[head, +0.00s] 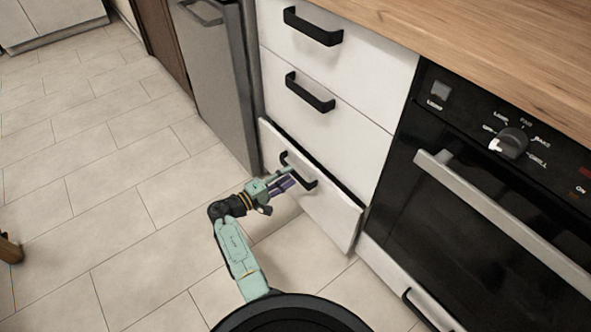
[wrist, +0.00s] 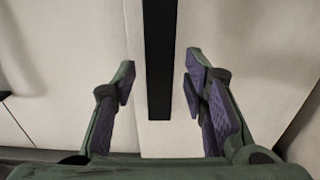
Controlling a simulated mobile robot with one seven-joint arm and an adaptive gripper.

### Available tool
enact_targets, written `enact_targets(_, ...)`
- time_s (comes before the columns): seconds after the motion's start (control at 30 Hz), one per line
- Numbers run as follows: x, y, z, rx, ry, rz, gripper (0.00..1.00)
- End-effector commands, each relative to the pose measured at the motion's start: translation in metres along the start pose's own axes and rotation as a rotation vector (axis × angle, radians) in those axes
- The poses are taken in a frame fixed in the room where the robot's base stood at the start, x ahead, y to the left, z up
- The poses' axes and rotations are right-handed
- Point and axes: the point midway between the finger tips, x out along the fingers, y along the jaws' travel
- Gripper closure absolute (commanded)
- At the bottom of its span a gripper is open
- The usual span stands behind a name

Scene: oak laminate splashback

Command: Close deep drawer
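The deep drawer (head: 322,210) is the lowest of three white drawers in the head view. It stands slightly out from the cabinet, with a dark gap along its top edge. Its black bar handle (head: 300,172) is partly behind my gripper (head: 285,184). In the wrist view the handle (wrist: 160,60) runs down the middle of the picture, between the fingers of my gripper (wrist: 160,95). The purple-padded fingers are spread wide, one on each side, with gaps to the handle. The white drawer front (wrist: 225,30) fills the background.
Two shut white drawers (head: 320,85) are above, under a wooden worktop (head: 480,45). A black oven (head: 470,210) with a silver handle stands to the right. A grey appliance (head: 215,80) stands left. The tiled floor (head: 110,180) is mostly clear.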

Motion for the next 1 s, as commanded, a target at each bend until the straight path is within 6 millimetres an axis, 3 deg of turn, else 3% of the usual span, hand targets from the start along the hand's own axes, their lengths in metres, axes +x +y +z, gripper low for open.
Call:
enact_targets(0.4,-0.001,-0.0003,0.0003,-0.001,0.002,0.0,0.6)
enact_targets(1.0,-0.0008,-0.0002,0.0002,0.0,0.002,0.0,0.99)
